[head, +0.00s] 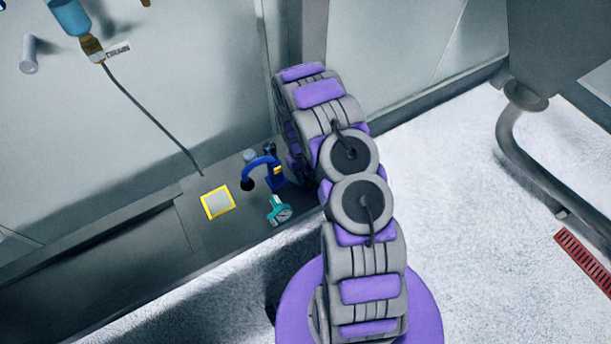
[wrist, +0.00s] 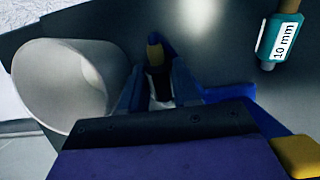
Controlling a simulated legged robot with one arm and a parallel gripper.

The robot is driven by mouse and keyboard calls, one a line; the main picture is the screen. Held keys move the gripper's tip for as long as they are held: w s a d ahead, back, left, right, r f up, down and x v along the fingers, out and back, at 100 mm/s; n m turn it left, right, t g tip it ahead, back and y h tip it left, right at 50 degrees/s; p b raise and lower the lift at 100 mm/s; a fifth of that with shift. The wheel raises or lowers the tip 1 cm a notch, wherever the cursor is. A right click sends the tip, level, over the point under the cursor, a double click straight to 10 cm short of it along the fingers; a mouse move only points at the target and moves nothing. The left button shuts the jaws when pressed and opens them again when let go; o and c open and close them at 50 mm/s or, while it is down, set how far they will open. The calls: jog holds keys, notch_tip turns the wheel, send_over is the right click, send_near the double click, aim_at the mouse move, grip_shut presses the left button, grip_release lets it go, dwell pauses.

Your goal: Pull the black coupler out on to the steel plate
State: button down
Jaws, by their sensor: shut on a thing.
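In the wrist view, my gripper (wrist: 157,85) is shut on a small dark piece with a yellow top, which looks like the black coupler (wrist: 156,76). The dark blue fingers stand on both sides of it, and its lower part is hidden. A blue part stands close behind it. In the head view my arm hides most of the gripper, and I cannot make out the coupler for certain. The steel plate (head: 217,202) is a pale square with a yellow border, left of the blue curved fitting (head: 262,163). It looks bare.
A teal piece (head: 278,210) lies right of the plate; the wrist view shows a teal piece labelled 10 mm (wrist: 279,40). The dark ledge (head: 125,255) is clear at left.

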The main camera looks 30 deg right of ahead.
jog(key=c, duration=0.7)
grip_release()
jog(key=shift+c, duration=0.2)
jog(key=shift+r, duration=0.15)
jog(key=p+v, duration=0.3)
jog(key=v, duration=1.4)
jog(key=shift+w, duration=0.1)
jog(key=s+a+r, duration=0.4)
jog(key=s+r, duration=0.3)
jog(key=r, duration=0.4)
jog(key=s+a+r, duration=0.3)
jog(key=s+r, duration=0.4)
jog(key=r, duration=0.4)
jog(key=s+a+r, duration=0.2)
jog(key=s, duration=0.5)
jog(key=s+a+r+t, duration=0.1)
jog(key=s+a, duration=0.1)
jog(key=s, duration=0.6)
jog(key=s+a+r, duration=0.2)
jog(key=s+a, duration=0.1)
jog(key=s, duration=0.5)
jog(key=shift+r+t, duration=0.3)
jog(key=shift+r, duration=0.05)
